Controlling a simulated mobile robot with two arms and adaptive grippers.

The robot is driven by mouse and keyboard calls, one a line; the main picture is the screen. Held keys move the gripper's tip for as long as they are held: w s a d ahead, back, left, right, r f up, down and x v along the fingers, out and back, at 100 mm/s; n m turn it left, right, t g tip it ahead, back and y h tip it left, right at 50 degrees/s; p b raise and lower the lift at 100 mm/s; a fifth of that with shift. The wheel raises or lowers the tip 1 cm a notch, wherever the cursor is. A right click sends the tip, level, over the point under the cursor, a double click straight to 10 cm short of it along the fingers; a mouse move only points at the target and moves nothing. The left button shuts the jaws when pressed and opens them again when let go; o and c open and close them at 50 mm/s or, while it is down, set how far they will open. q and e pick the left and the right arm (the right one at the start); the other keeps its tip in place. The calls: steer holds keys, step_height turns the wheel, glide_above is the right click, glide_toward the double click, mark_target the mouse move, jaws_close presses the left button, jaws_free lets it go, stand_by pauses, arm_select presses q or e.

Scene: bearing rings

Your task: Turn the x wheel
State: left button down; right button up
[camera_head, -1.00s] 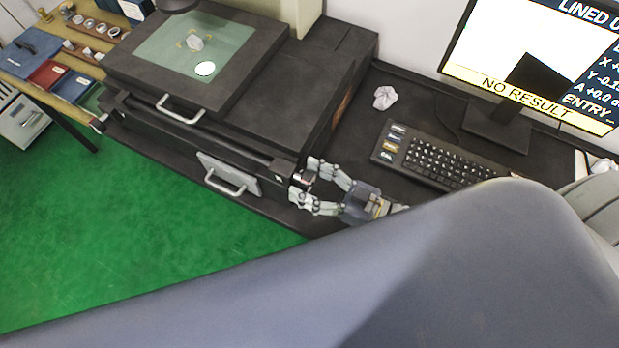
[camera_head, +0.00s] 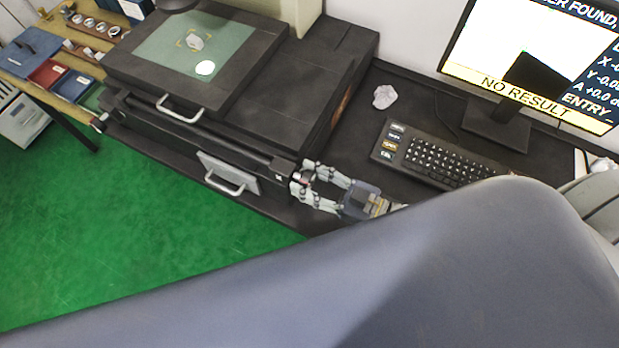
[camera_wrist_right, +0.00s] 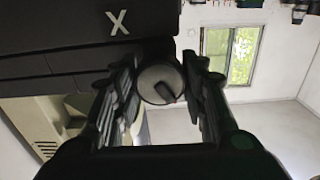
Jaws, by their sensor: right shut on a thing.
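The x wheel is a round knob (camera_wrist_right: 160,84) below a white X mark on the dark machine body in the right wrist view. My right gripper (camera_wrist_right: 158,92) has a finger on each side of the wheel and is shut on it. In the head view my right gripper (camera_head: 305,184) is at the right front corner of the black machine (camera_head: 240,150), and the wheel there is mostly hidden by the fingers. On the stage a white part (camera_head: 194,42) lies near yellow corner marks, beside a bright round spot (camera_head: 205,68). My left gripper is not in view.
A monitor (camera_head: 535,60) reads "NO RESULT". A wooden bench (camera_head: 85,50) with rings and trays stands at the left. Green floor is clear in front.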

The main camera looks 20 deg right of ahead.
steer(key=o, duration=1.1)
steer(key=v, duration=1.2)
